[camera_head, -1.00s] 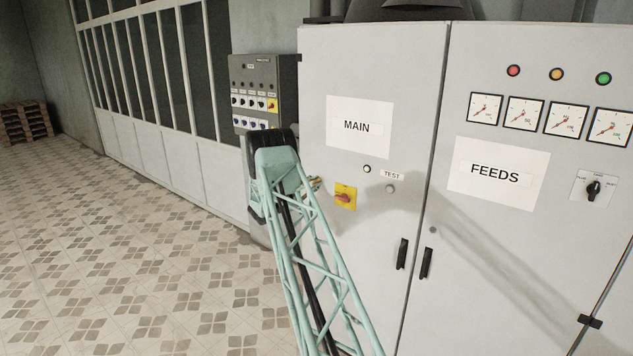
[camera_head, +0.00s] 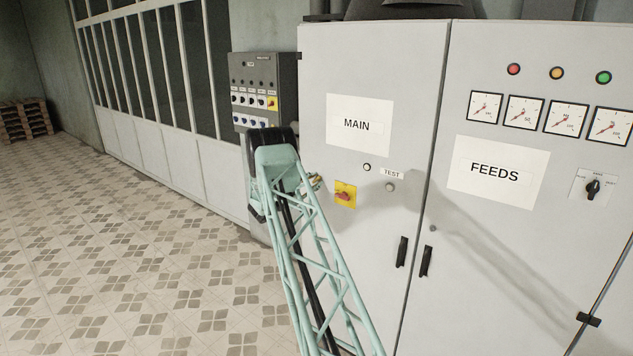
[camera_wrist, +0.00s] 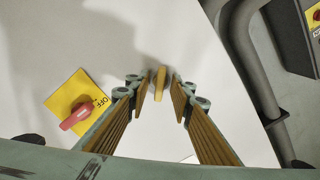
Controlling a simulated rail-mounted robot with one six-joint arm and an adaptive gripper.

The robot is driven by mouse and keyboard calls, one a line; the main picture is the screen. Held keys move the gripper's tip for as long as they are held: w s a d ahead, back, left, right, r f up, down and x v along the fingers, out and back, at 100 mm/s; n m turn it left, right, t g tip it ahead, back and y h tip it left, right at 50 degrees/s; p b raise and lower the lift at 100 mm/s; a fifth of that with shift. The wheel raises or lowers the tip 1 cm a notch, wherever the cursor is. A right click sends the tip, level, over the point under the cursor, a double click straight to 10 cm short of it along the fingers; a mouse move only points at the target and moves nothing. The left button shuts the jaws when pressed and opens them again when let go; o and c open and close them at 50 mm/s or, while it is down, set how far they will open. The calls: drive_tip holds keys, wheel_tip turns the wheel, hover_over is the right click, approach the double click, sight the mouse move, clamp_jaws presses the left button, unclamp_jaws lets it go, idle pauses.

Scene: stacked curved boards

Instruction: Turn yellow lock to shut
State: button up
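A small yellow lock (camera_wrist: 160,83) stands out from the pale cabinet face in the wrist view, seen almost edge-on. My gripper (camera_wrist: 162,92) is open. Its two fingertips lie on either side of the lock, with narrow gaps showing, so it does not look gripped. In the head view my gripper (camera_head: 315,182) is mostly hidden behind my arm, close to the MAIN cabinet door, and I cannot make out the lock there.
A red rotary handle on a yellow plate (camera_head: 345,195) is right of my gripper; the wrist view shows this handle (camera_wrist: 75,117) with "OFF" lettering. A grey switch box (camera_head: 265,88) hangs behind my arm. Black door handles (camera_head: 402,252) protrude lower down.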

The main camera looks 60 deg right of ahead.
drive_tip(key=a, duration=0.7)
drive_tip(key=shift+w+p, duration=0.15)
drive_tip(key=shift+p, duration=0.2)
idle(0.4)
idle(0.6)
